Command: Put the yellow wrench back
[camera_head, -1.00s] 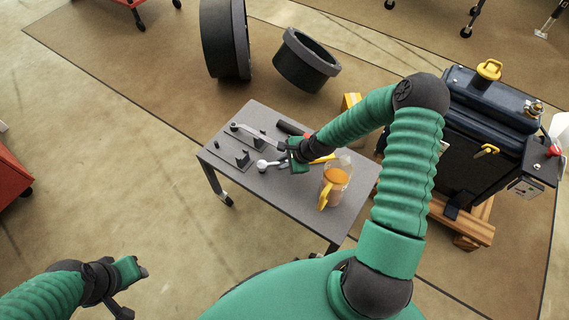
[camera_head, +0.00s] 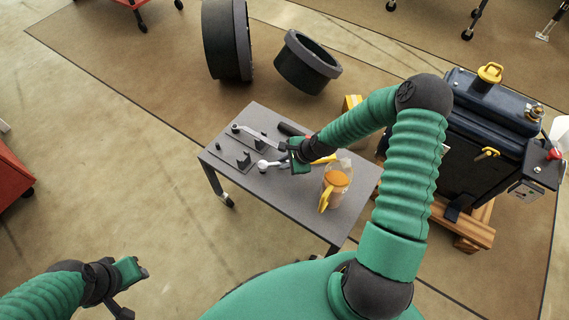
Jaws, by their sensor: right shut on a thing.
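My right gripper (camera_head: 291,162) is shut on the yellow wrench, low over the grey table. The wrench's yellow handle (camera_head: 325,159) sticks out to the right of the gripper, and its silver head (camera_head: 264,165) sticks out to the left. The gripper hides the wrench's middle. A dark holder with small upright prongs (camera_head: 243,160) stands on the table just left of the silver head. I cannot tell whether the wrench touches the holder or the table. My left gripper (camera_head: 134,287) is at the lower left, away from the table; its jaw opening is unclear.
A clear jug with orange contents (camera_head: 336,184) stands on the grey table (camera_head: 270,197), near the wrench handle. Another silver tool (camera_head: 255,134) lies at the table's back left. A dark blue machine (camera_head: 484,155) on a wooden pallet stands at the right. Floor left of the table is clear.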

